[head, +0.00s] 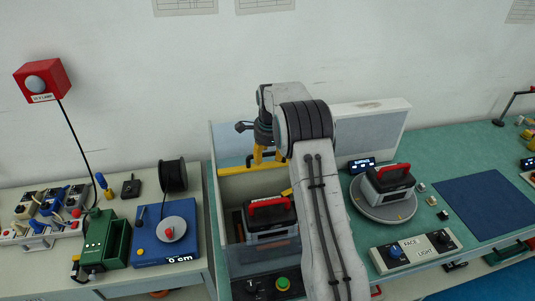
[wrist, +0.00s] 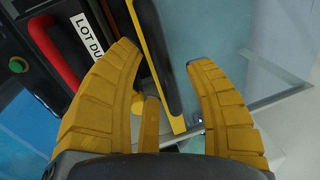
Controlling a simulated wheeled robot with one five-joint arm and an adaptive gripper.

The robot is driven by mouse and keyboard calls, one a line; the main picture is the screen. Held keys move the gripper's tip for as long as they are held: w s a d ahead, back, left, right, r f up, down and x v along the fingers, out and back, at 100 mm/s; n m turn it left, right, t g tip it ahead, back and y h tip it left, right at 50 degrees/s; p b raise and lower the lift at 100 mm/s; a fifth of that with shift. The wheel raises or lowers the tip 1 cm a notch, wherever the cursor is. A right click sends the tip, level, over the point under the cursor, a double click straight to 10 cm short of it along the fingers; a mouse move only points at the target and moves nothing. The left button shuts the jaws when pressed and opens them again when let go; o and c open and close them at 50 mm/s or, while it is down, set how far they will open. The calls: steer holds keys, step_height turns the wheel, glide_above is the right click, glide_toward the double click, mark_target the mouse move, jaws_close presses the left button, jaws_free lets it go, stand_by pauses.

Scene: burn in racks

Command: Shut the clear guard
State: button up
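The clear guard (head: 230,148) shows as a see-through, pale-edged panel at the left and back of the bay in the head view. In the wrist view a clear panel (wrist: 250,65) with a grey edge lies to the right. A yellow strip (head: 236,171) crosses the bay beside my gripper (head: 268,158). In the wrist view a black bar with a yellow edge (wrist: 160,70) runs between my fingers (wrist: 163,57). The fingers are apart, and contact cannot be told. My arm hides the bay's right side.
In the bay stands a black and grey unit with a red handle (head: 268,208). A green button (head: 283,283) is at its front. A similar unit (head: 388,182) stands on a round turntable (head: 372,208) to the right. A cable spool (head: 173,176) and a red lamp (head: 42,80) are left.

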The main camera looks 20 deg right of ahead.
steer(key=c, duration=0.9)
jaws_close()
steer(key=shift+s, duration=0.1)
